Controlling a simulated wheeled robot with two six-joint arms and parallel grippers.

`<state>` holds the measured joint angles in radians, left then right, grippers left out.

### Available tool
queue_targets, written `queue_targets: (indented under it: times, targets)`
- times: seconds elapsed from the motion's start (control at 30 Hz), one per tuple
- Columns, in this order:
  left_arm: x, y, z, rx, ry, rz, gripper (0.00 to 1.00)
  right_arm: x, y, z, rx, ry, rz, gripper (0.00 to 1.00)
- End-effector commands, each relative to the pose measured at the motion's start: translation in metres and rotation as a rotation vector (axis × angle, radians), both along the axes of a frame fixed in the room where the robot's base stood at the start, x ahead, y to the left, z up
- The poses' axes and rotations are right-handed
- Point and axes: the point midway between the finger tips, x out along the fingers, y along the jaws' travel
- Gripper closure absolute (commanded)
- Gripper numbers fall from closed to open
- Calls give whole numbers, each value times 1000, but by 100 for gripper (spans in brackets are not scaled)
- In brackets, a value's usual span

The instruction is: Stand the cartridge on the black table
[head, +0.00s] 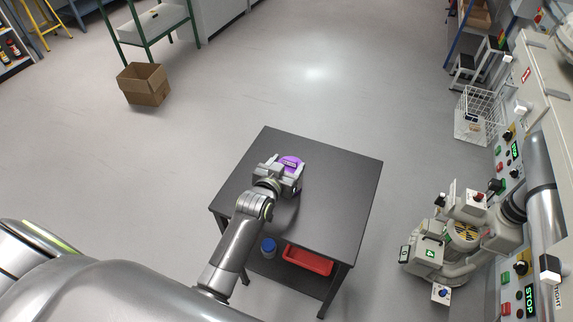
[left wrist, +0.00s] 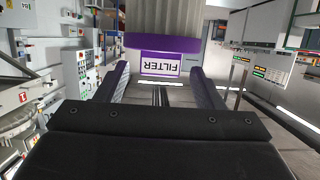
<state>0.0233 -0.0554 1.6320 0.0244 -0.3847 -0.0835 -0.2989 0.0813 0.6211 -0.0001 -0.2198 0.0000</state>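The cartridge (head: 291,163) shows a purple end in the head view, over the far left part of the black table (head: 340,185). In the left wrist view the cartridge (left wrist: 162,43) has a ribbed grey body, a purple rim and a purple part with an upside-down FILTER label. My right gripper is not in view.
The right and near parts of the tabletop are clear. A red tray (head: 307,261) and a blue-topped container (head: 268,246) are on the lower shelf. A white machine (head: 455,240) with yellow-black markings stands at the right. A cardboard box (head: 143,84) lies on the floor.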

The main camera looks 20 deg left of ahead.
Motion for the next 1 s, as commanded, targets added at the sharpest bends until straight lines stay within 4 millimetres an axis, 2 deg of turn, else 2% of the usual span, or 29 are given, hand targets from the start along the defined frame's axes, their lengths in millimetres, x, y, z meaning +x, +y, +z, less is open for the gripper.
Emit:
queue_targets:
  times: [0.37, 0.57, 1.0]
  targets:
    - [-4, 0, 4, -1, 0, 0, 39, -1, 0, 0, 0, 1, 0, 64]
    - [-30, 1, 11, -3, 0, 2, 39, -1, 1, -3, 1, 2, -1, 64]
    - [-98, 3, 31, -2, 1, 2, 39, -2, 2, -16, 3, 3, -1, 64]
